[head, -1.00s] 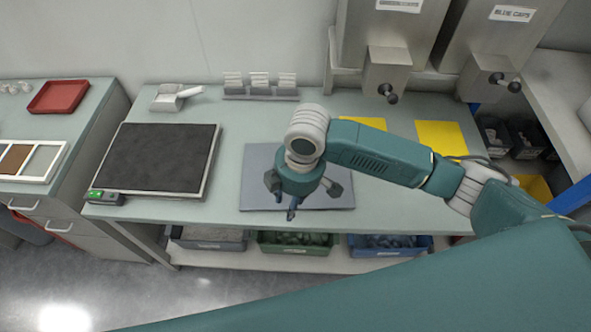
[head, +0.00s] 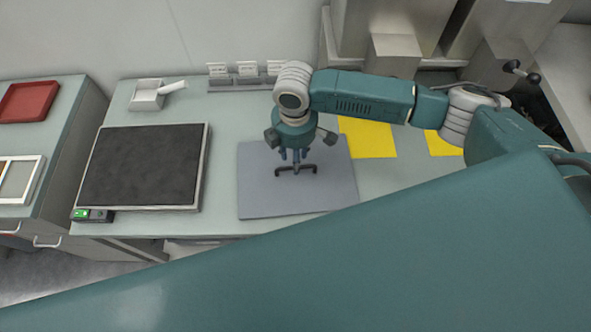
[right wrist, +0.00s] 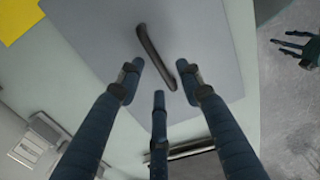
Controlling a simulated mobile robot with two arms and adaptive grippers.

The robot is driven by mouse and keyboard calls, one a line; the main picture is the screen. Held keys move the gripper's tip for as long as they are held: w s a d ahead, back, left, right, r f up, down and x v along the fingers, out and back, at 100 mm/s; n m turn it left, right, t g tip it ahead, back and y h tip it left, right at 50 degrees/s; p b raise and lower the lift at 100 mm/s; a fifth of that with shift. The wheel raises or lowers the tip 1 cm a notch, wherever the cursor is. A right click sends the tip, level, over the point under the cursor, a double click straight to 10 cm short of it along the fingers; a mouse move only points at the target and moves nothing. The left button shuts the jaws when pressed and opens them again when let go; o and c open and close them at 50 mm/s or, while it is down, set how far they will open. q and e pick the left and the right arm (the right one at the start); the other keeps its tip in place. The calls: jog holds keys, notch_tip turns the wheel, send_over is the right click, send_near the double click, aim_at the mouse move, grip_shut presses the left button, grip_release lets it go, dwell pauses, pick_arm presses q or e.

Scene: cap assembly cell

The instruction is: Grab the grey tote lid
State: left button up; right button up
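The grey tote lid (head: 260,192) lies flat on the bench in the head view, with a dark bar handle (head: 296,170) on top. My right gripper (head: 292,155) points down over the lid, by the handle. In the right wrist view its fingers (right wrist: 159,76) are spread, with the near end of the handle (right wrist: 152,48) between the tips and nothing gripped. Contact cannot be told. A gripper that seems to be my left one (right wrist: 298,46) shows at the right edge of that view, over the floor, fingers spread and empty. It is not in the head view.
A dark mat in a pale frame (head: 140,168) lies left of the lid. Yellow sheets (head: 368,138) lie to its right, partly under my arm. A white scoop holder (head: 147,97) and small labelled stands (head: 218,80) are at the back. Dispensers (head: 397,56) stand back right.

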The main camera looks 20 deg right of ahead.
jog(key=shift+f, duration=0.65)
notch_tip(320, 180, down, 5)
jog(key=shift+w+d+r+p, duration=0.15)
jog(key=shift+p, duration=0.75)
pick_arm(q)
jog(key=shift+w+r, duration=0.2)
jog(key=shift+r, duration=0.3)
jog(key=shift+w+r, duration=0.15)
jog(key=shift+r, duration=0.3)
pick_arm(e)
grip_shut()
